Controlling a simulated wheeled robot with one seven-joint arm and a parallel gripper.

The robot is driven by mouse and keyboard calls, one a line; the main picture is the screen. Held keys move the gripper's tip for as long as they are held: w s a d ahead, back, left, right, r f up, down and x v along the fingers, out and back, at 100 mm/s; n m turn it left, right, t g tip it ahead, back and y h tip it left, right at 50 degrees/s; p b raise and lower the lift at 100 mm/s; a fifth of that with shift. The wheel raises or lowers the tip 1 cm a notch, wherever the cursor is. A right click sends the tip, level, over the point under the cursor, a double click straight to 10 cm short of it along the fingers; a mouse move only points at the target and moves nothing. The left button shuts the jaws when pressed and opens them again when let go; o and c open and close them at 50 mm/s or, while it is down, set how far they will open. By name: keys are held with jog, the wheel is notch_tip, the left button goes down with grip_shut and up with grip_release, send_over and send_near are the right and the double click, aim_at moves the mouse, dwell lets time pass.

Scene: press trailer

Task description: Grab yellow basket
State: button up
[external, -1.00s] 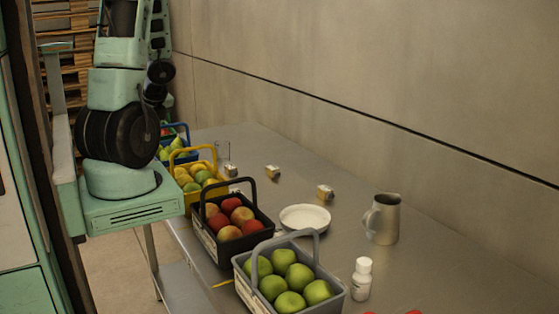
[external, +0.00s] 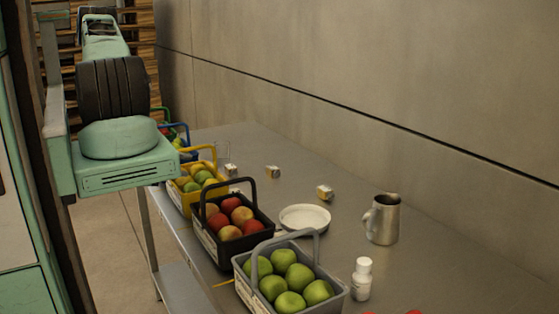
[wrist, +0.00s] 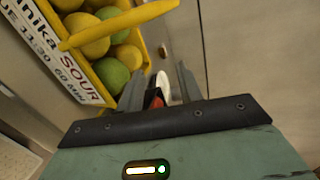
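The yellow basket (external: 178,199) stands on the metal table, filled with yellow and green round fruit. Its handle stands up over it, and my arm is close beside it at the left of the external view. In the wrist view the yellow basket's handle (wrist: 122,23) crosses the upper left, with a white label on the basket's side. My gripper (wrist: 160,82) is open, its two dark fingers apart, just right of and below the basket and not around the handle. The fingertips are hidden in the external view.
A black basket (external: 210,245) of red apples and a grey basket (external: 243,270) of green apples stand nearer. A blue basket (external: 187,153) is behind. A white plate (external: 305,217), metal pitcher (external: 382,220) and white bottle (external: 362,280) stand to the right. A wall bounds the table.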

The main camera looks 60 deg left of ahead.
aim_at(188, 150)
jog(key=w+a+n+y+p, duration=0.1)
jog(key=a+y, duration=0.1)
jog(key=w+a+r+n+t+y+p, duration=0.1)
jog(key=n+y, duration=0.1)
jog(key=w+a+n+y+p, duration=0.2)
jog(key=shift+a+r+t+y, duration=0.3)
jog(key=shift+a+r, duration=0.05)
jog(key=shift+w+a+f, duration=0.15)
jog(key=shift+w, duration=0.15)
grip_shut()
dwell(1.3)
